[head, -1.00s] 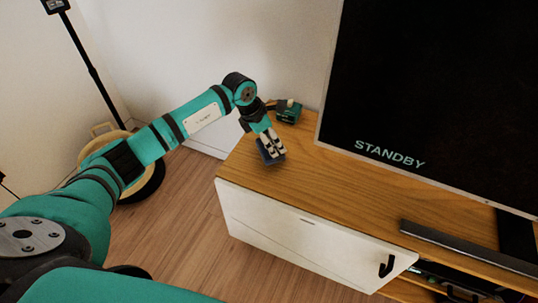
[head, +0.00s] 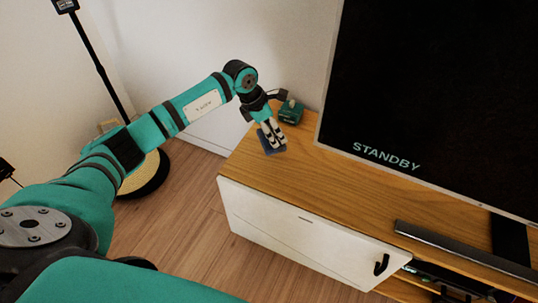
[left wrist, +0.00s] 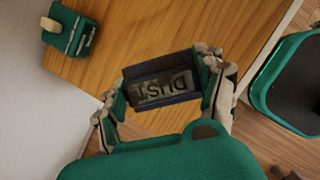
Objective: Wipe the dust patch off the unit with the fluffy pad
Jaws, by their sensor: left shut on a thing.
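The fluffy pad (head: 273,147) is a small dark blue block. In the left wrist view its upper face (left wrist: 160,90) bears a grey label reading DUST, upside down. My left gripper (head: 270,134) is shut on it, one finger at each end, over the left end of the wood-topped unit (head: 330,185). I cannot tell whether the pad touches the top. No separate dust patch shows on the bare wood; anything under the pad is hidden. My right gripper is not in view.
A teal box-like object (head: 291,111) stands behind the pad by the wall. A large screen (head: 430,90) reading STANDBY and a grey bar (head: 465,250) stand to the right. The wood between pad and screen is clear. A lamp pole (head: 95,65) rises at left.

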